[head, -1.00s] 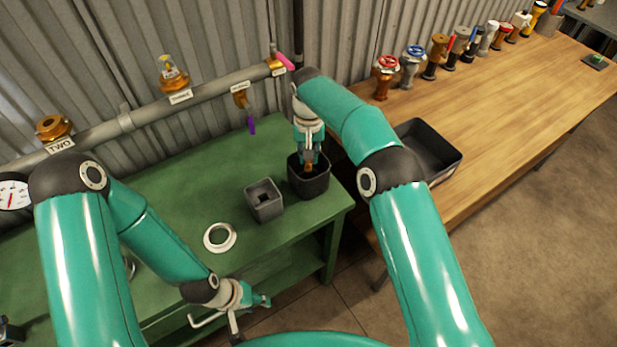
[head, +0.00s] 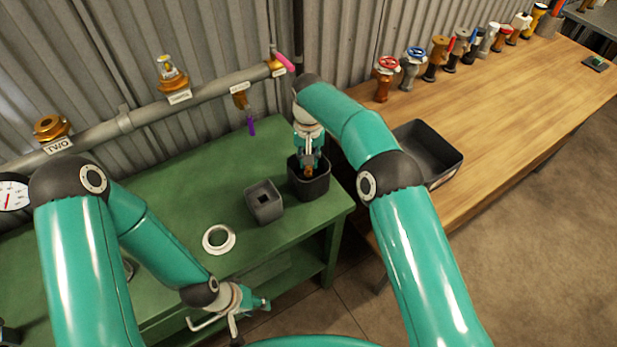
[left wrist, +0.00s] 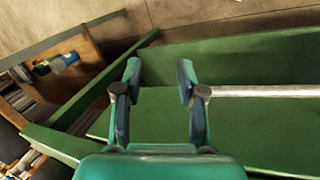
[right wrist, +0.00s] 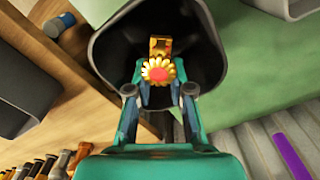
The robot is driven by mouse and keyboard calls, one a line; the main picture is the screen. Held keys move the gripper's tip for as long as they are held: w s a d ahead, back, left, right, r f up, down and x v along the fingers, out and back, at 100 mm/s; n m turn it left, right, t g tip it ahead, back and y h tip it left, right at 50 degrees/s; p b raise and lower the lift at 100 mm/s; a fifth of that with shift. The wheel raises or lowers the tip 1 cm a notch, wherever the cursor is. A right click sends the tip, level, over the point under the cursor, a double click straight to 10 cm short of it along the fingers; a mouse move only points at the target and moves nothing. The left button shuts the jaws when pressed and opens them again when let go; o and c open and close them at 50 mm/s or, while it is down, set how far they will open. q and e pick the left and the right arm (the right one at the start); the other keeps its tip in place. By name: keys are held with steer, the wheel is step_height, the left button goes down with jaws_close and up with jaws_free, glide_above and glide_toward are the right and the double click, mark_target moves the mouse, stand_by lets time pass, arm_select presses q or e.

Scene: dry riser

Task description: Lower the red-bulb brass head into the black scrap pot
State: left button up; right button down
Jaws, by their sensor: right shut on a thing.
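The black scrap pot (head: 311,187) stands on the green bench near its right end. My right gripper (head: 309,166) points down into its mouth. In the right wrist view, my right gripper (right wrist: 159,88) is shut on the brass head (right wrist: 160,46), whose toothed yellow rim and reddish centre face the camera. The head is inside the mouth of the pot (right wrist: 102,40); whether it touches the bottom is hidden. In the head view, only a bit of the brass head (head: 309,173) shows. My left gripper (left wrist: 160,78) is open and empty, low by the bench's front edge.
A grey square container (head: 264,203) stands left of the pot, and a white ring (head: 218,239) lies on the green bench (head: 190,200). A dark open bin (head: 440,168) and several valves line the wooden table (head: 500,110). A pipe (head: 215,95) runs behind.

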mark_target(309, 180)
steer(key=shift+f+b, duration=1.4)
steer(key=shift+f, duration=1.05)
stand_by(0.7)
steer(key=c, duration=1)
jaws_free()
steer(key=shift+r, duration=5.95)
